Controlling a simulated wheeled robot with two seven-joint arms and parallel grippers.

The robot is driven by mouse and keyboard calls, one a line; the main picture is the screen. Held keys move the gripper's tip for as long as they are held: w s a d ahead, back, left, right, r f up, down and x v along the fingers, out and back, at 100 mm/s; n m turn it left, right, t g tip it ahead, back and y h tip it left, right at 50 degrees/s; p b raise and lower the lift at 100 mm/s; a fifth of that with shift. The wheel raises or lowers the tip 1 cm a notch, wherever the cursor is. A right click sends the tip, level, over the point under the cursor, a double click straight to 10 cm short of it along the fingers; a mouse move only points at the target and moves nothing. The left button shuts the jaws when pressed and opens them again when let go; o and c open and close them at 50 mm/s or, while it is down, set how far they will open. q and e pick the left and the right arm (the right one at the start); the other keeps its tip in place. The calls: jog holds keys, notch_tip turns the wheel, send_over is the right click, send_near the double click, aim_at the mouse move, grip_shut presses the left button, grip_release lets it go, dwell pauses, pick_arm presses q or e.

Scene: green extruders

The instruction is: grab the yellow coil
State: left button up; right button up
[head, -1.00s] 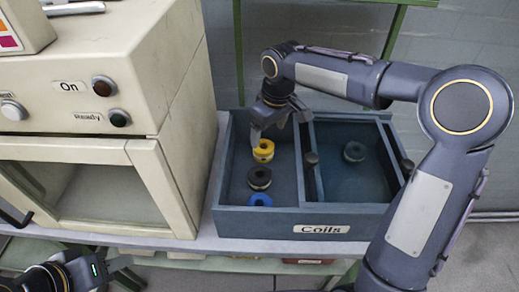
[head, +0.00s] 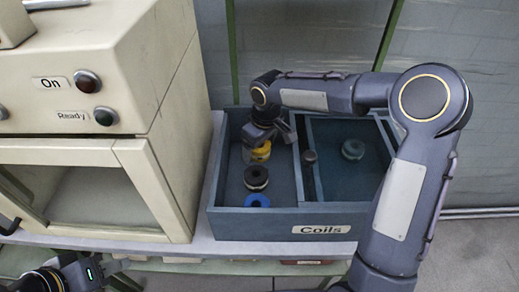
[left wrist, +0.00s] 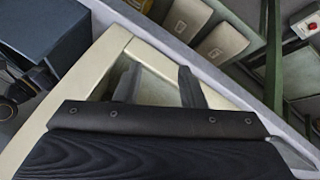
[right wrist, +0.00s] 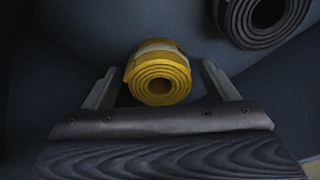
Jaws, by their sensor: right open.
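The yellow coil (head: 257,154) stands in the left compartment of the blue-grey Coils box (head: 232,227), behind the black coil (head: 256,178) and the blue coil (head: 257,201). In the right wrist view the yellow coil (right wrist: 158,74) sits between the two spread fingers of my right gripper (right wrist: 159,88), with a gap on each side. In the head view my right gripper (head: 268,138) points down over the coil and partly hides it. My left gripper (head: 118,268) is low at the left, away from the box; its fingers (left wrist: 160,85) are apart and empty in the left wrist view.
A cream machine (head: 95,130) with On and Ready lamps stands left of the box. The black coil (right wrist: 262,18) is close beside the yellow one.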

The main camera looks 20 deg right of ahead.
jog(key=c, duration=1.1)
jog(key=shift+r, duration=0.1)
